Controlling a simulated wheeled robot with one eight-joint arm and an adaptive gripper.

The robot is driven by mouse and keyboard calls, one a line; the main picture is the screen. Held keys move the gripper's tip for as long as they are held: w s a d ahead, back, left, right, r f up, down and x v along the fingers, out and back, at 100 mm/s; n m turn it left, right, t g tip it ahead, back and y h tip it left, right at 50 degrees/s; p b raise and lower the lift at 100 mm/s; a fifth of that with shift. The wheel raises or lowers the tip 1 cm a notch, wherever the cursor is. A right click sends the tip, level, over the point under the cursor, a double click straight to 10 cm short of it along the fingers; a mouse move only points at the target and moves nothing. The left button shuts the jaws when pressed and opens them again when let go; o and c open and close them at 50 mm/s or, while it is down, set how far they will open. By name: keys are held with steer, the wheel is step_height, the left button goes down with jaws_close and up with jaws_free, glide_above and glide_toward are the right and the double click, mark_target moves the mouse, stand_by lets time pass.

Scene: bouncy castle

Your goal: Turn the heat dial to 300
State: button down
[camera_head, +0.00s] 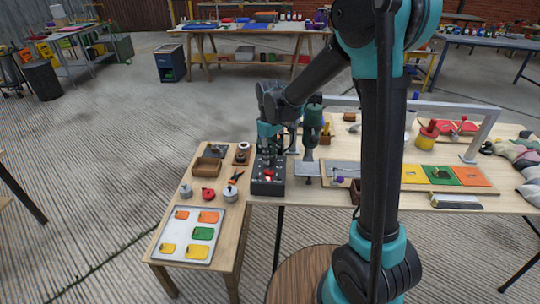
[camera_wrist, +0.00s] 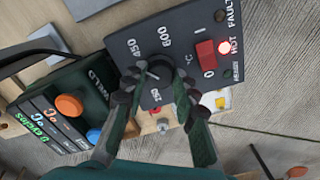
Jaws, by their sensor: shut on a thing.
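The heat dial (camera_wrist: 160,74) is a dark round knob on a dark control box (camera_wrist: 185,32), which also stands on the table in the head view (camera_head: 268,187). My gripper (camera_wrist: 160,82) is shut on the dial, one finger on each side; in the head view it reaches down onto the box from above (camera_head: 268,150). A small pale mark shows on the dial's left side. The 300 label is not visible, and the exact setting is unclear.
A tray of coloured pieces (camera_head: 188,234) lies at the front left.

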steer(key=n, duration=0.4)
steer(key=shift+n, duration=2.6)
steer(key=c, duration=1.2)
jaws_free()
steer(key=shift+r, duration=0.1)
step_height(320, 180, up, 12)
steer(key=shift+f, duration=0.1)
